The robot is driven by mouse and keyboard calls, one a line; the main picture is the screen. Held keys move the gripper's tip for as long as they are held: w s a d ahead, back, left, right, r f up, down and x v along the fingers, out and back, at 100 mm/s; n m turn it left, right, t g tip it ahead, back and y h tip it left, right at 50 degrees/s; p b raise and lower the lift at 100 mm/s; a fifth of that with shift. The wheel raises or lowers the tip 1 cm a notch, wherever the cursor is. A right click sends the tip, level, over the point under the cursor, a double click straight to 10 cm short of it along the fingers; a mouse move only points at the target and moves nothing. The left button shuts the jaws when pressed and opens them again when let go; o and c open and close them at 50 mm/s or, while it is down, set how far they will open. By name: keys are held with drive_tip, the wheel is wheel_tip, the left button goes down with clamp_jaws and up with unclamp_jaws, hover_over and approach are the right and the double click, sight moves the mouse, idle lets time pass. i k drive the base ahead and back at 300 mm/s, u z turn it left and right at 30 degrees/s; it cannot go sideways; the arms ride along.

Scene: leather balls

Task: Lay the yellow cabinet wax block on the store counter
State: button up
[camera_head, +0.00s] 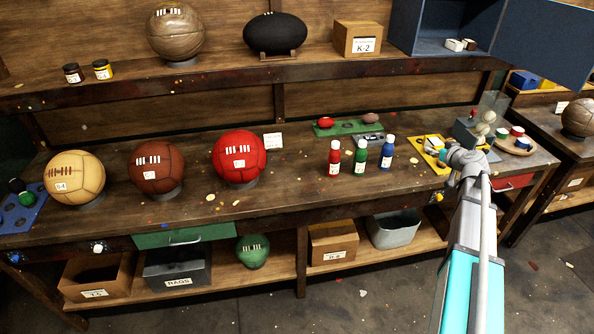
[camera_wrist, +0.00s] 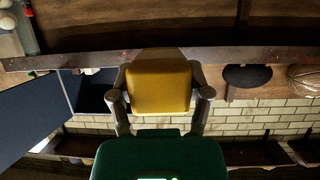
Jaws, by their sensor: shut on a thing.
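The yellow wax block (camera_wrist: 160,85) fills the middle of the wrist view. My gripper (camera_wrist: 160,95) is shut on it, with one grey finger against each side. The block is held in the air, clear of any surface I can see. In the head view my arm reaches up at the right, over the right end of the long workbench (camera_head: 330,190); the held block is hidden there. At the far right another wooden counter (camera_head: 540,128) shows; I cannot tell which surface is the store counter.
An open blue cabinet (camera_head: 430,48) stands above, its door (camera_head: 545,40) swung right. A yellow tray (camera_head: 428,166), a round plate (camera_head: 515,147) and bottles (camera_head: 387,153) crowd the bench's right end. Balls (camera_head: 240,157) stand further left. Bare wood shows along the front middle.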

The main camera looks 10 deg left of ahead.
sight(414, 168)
drive_tip(key=i, duration=0.95)
